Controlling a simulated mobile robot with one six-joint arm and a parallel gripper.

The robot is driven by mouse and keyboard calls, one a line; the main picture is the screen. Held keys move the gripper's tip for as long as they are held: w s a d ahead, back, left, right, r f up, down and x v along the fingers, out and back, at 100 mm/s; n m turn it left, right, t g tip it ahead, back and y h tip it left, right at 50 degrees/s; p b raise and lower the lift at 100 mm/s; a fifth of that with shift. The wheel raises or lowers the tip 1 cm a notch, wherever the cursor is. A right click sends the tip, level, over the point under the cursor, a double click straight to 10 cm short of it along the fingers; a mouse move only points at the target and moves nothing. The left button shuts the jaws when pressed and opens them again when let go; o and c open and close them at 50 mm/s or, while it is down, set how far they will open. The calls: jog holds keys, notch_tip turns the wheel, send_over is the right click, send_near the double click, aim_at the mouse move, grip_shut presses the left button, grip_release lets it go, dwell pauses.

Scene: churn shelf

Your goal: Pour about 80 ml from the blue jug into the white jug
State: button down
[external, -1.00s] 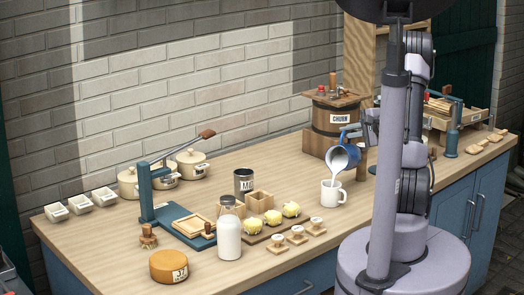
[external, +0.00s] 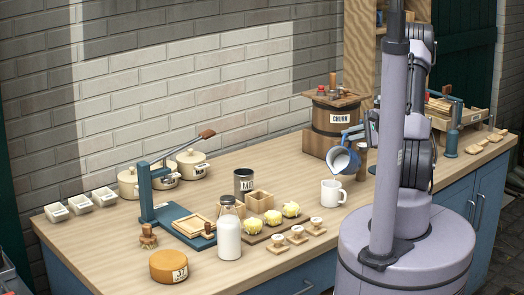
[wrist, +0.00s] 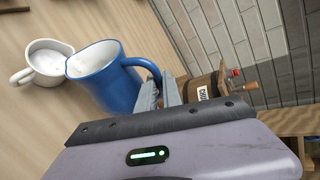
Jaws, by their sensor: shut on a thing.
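The blue jug (external: 343,159) is held in the air by my gripper (external: 361,135), tilted with its mouth toward the lower left. White liquid shows inside its mouth. In the wrist view the blue jug (wrist: 122,80) has its handle between the fingers of my gripper (wrist: 160,92). The white jug (external: 333,192) stands upright on the counter, below and just left of the blue jug. In the wrist view the white jug (wrist: 48,62) has white liquid inside. No stream shows between the two jugs now.
Small round wooden pieces (external: 298,235) and a board with yellow butter pats (external: 273,217) lie left of the white jug. A milk bottle (external: 228,235) stands further left. The churn (external: 335,120) stands behind the blue jug. Bare counter (external: 270,165) lies behind the white jug.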

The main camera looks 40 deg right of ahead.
aim_at(345, 154)
jog(key=shift+w+d+r+p, duration=0.1)
jog(key=shift+d+r+p, duration=0.1)
jog(key=shift+p, duration=0.7)
jog(key=f, duration=0.1)
jog(key=d+f+m+y+p, duration=0.1)
jog(key=f+g+p, duration=0.1)
jog(key=shift+w+d+f+m+y, duration=0.2)
jog(key=shift+w+d+m+y, duration=0.15)
jog(key=shift+m+y, duration=0.05)
jog(key=shift+d+f, duration=0.1)
dwell(0.6)
